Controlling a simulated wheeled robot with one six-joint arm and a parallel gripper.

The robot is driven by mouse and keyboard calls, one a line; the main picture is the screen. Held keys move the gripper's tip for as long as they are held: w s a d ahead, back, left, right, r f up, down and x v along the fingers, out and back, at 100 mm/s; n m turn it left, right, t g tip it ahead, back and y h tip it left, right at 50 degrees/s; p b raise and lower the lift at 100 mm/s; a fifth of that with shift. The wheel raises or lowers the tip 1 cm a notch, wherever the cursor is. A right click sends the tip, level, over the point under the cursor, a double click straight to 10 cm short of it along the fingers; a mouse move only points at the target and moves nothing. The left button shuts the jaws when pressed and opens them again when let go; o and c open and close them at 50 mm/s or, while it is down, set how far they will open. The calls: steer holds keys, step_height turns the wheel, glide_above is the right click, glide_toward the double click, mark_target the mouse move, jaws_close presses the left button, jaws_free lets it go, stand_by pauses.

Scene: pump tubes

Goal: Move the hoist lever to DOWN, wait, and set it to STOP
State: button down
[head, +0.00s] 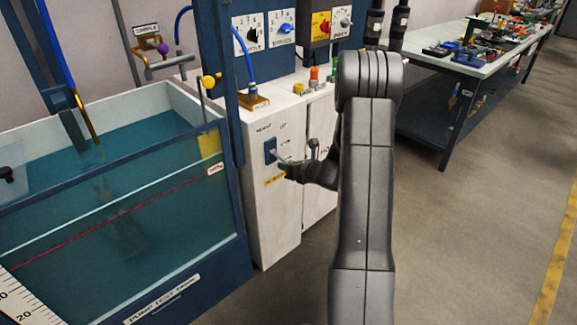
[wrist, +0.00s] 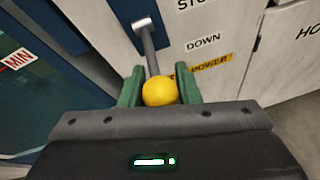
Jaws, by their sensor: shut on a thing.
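The hoist lever (wrist: 150,50) is a grey rod on a blue plate (wrist: 120,14), with a yellow ball knob (wrist: 160,91) at its end. In the wrist view the knob sits between the green fingers of my gripper (wrist: 160,70), which is shut on it. The DOWN label (wrist: 203,41) is right of the rod, and a cut-off STOP label (wrist: 193,3) is above it. In the head view my gripper (head: 283,172) is at the white cabinet's blue lever plate (head: 270,150). I cannot tell the lever's exact setting.
The water tank (head: 233,240) stands left of the white cabinet (head: 275,225). A MIN label (wrist: 17,59) shows on the tank. Dial panels (head: 263,45) are above the cabinet. A workbench (head: 440,57) with several small items is at the back right. Floor at right is clear.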

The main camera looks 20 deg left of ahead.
steer(key=shift+r, duration=0.25)
steer(key=c, duration=1.1)
jaws_free()
steer(key=shift+d, duration=0.1)
steer(key=p+v, duration=0.1)
steer(key=v, duration=1.2)
steer(key=shift+s+d, duration=0.2)
steer(key=shift+d, duration=0.1)
steer(key=b+x, duration=0.1)
steer(key=x, duration=1.3)
